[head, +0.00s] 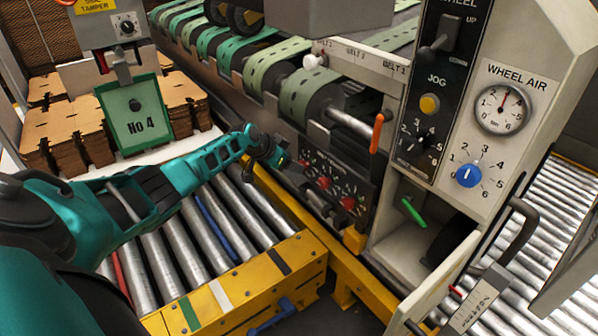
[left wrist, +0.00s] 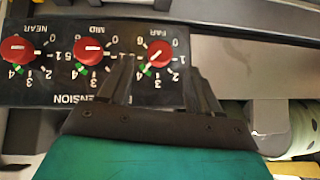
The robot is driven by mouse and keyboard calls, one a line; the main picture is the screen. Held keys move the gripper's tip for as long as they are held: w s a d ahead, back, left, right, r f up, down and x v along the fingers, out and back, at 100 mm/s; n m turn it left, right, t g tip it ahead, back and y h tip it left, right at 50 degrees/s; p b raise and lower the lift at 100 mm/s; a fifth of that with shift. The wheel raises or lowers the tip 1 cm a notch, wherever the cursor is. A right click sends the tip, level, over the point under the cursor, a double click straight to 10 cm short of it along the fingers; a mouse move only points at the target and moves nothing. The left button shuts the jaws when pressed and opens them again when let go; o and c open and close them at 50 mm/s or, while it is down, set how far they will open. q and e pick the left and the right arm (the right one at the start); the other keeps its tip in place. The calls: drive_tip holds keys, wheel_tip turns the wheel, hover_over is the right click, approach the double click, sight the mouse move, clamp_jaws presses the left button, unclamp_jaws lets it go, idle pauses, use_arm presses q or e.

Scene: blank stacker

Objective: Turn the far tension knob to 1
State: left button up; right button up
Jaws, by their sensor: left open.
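The tension panel (left wrist: 70,75) is upside down in the left wrist view, with three red knobs marked NEAR, MID and FAR. The far tension knob (left wrist: 159,54) has a slanted white line; the number it marks is hard to tell. My left gripper (left wrist: 163,67) is open, its dark fingers on either side of the far knob in the picture. I cannot tell whether they touch it. In the head view my left gripper (head: 277,152) is at the panel's upper left end, beside the far knob (head: 303,164). My right gripper is not in view.
The mid knob (left wrist: 88,51) and near knob (left wrist: 16,49) sit in a row beside the far one. Green belts (head: 308,90) run above the panel. The wheel air knob (head: 468,175) is on a cabinet at right. Rollers (head: 190,230) lie below my left arm.

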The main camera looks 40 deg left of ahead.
use_arm(q)
drive_tip(key=b+x, duration=0.4)
drive_tip(key=x, duration=0.1)
drive_tip(key=shift+w, duration=0.15)
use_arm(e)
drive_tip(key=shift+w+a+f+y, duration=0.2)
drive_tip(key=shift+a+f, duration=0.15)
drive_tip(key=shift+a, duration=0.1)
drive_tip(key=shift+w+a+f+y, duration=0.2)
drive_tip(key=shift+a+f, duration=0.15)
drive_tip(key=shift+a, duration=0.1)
use_arm(q)
drive_tip(key=shift+f, duration=0.1)
drive_tip(key=c, duration=1)
drive_tip(key=shift+a, duration=0.35)
drive_tip(key=shift+c, duration=0.2)
drive_tip(key=shift+n+h+b, duration=0.3)
drive_tip(key=shift+b, duration=0.05)
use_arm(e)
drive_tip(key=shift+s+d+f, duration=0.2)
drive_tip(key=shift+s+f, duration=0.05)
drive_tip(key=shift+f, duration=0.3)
use_arm(q)
drive_tip(key=shift+d, duration=0.1)
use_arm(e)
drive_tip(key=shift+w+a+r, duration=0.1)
